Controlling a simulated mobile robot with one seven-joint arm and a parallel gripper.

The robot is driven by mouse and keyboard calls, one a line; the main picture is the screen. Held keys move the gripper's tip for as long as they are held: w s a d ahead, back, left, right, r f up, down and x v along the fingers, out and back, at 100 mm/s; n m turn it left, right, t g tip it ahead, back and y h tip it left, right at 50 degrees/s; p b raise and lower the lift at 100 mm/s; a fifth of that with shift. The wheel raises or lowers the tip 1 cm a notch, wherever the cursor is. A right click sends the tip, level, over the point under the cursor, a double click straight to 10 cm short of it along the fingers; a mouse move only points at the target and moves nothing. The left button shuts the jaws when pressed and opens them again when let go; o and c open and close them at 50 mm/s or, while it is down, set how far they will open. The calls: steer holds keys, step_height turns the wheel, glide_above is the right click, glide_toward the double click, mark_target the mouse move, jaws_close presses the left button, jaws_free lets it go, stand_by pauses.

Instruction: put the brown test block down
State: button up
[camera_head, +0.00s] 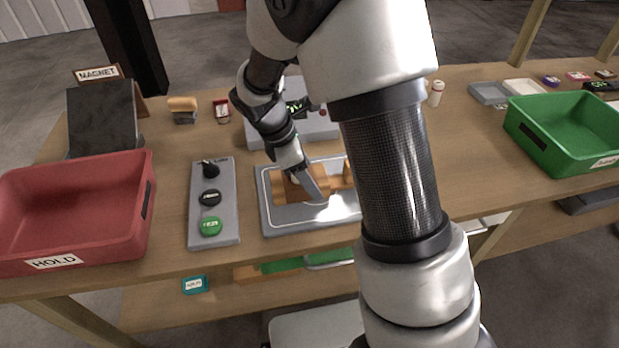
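My gripper (310,190) points down over the grey metal tray (276,222) at the middle of the bench. Orange-brown block shapes (280,188) show around its fingers, and more of the same colour shows to the right, partly behind my arm. I cannot tell which of these is the brown test block, or whether it is one piece. One flat finger shows in front of the brown shape; the other finger is hidden. Whether the fingers grip the block or only stand beside it does not show, nor does any gap beneath it.
A red HOLD bin (75,215) stands at left and a green bin (570,130) at right. A control panel (228,225) with a black knob, a black button and a green button lies left of the tray. A MAGNET sign (97,73) stands behind a dark slanted block (103,117).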

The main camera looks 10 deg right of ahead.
steer(key=shift+f, duration=0.15)
steer(key=o, duration=1.3)
